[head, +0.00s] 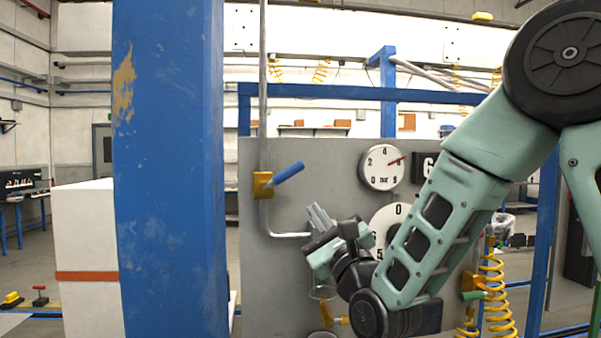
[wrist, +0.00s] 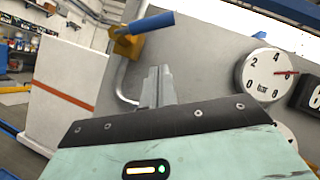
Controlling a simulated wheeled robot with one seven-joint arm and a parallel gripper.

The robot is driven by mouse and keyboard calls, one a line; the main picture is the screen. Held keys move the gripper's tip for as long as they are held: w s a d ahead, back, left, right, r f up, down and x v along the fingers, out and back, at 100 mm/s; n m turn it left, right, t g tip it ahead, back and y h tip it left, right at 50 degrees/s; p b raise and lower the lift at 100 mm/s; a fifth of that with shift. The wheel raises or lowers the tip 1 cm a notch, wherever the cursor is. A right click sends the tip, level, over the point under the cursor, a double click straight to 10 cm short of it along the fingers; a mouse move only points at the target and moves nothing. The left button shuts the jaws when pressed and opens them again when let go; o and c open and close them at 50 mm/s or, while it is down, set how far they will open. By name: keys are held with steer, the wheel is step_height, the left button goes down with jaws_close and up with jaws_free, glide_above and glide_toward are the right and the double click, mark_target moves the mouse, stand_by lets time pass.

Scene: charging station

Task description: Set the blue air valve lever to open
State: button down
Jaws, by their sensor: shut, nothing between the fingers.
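The blue air valve lever (head: 289,172) sticks out to the right and slightly up from its yellow valve body (head: 263,185) on the grey panel. In the wrist view the lever (wrist: 152,23) is near the top, pointing right and slightly up from the yellow body (wrist: 126,44). My gripper (head: 315,210) is below and to the right of the lever, apart from it. In the wrist view my gripper (wrist: 157,72) has its fingers together, with nothing between them, below the lever. Part of the lower dial is hidden behind my arm.
A round pressure gauge (head: 382,167) with a red needle is on the grey panel (head: 300,260), right of the lever. A metal pipe (head: 263,90) runs through the valve body and bends right below it. A thick blue post (head: 168,200) stands left of the panel.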

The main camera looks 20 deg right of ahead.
mark_target(289, 173)
steer(key=w+a+r+p, duration=0.2)
steer(key=w+r+p, duration=0.1)
steer(key=w+r, duration=0.1)
steer(key=shift+r+p, duration=0.4)
steer(key=shift+r, duration=0.05)
steer(key=shift+r+n, duration=0.15)
steer(key=shift+n, duration=0.15)
